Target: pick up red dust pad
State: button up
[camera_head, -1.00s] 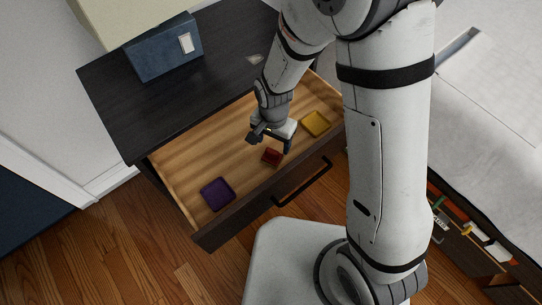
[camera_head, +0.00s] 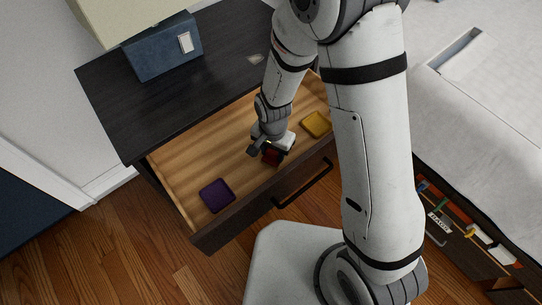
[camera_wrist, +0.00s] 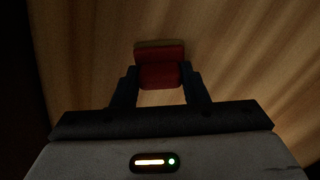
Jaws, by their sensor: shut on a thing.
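The red dust pad (camera_head: 270,158) is a small dark red block in the open wooden drawer (camera_head: 183,153), between the purple and yellow pads. My gripper (camera_head: 268,152) is down in the drawer around it. In the wrist view the red pad (camera_wrist: 161,72) sits between the two dark fingers of my gripper (camera_wrist: 161,82), which are shut on its sides. Its far end shows a tan edge. I cannot tell whether the pad still touches the drawer floor.
A purple tray-like pad (camera_head: 216,195) lies at the drawer's left front. A yellow one (camera_head: 317,124) lies to the right, close to my gripper. The drawer front with its black handle (camera_head: 302,184) stands nearest. A blue box (camera_head: 163,50) stands on the dark cabinet top (camera_head: 110,100).

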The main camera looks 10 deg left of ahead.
jog(key=c, duration=0.5)
jog(key=shift+o, duration=0.2)
notch_tip(320, 180, up, 10)
jog(key=shift+r+p, duration=0.1)
jog(key=shift+p, duration=1.15)
